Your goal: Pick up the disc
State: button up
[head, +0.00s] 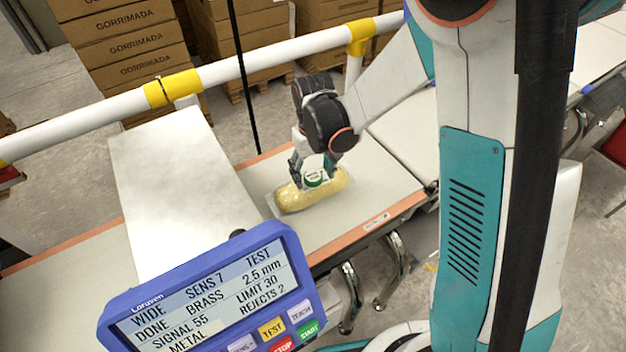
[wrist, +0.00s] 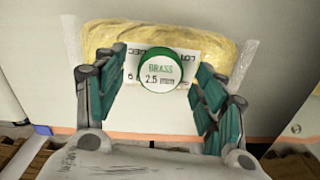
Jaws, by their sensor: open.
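The disc (wrist: 161,72) is round and white with a green rim, marked "BRASS 2.5 mm". It rests on a yellow loaf-like pack in clear wrap (wrist: 215,50), over the pack's white label. In the head view the disc (head: 314,177) shows on top of the pack (head: 295,196), which lies on the belt. My gripper (head: 318,170) is above the pack, pointing down. In the wrist view my gripper (wrist: 160,92) is open, with its teal fingers apart to either side of the disc. Whether a finger touches the disc or the pack, I cannot tell.
A blue-framed display panel (head: 215,295) stands in the foreground. A pale tunnel housing (head: 178,190) is left of the pack. A white and yellow guard rail (head: 215,75) runs behind the belt (head: 372,190). Cartons (head: 130,45) are stacked beyond it. Bare belt lies right of the pack.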

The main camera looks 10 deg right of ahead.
jog(key=shift+f, duration=0.15)
jog(key=shift+c, duration=0.5)
jog(key=c, duration=1)
jog(key=shift+c, duration=0.2)
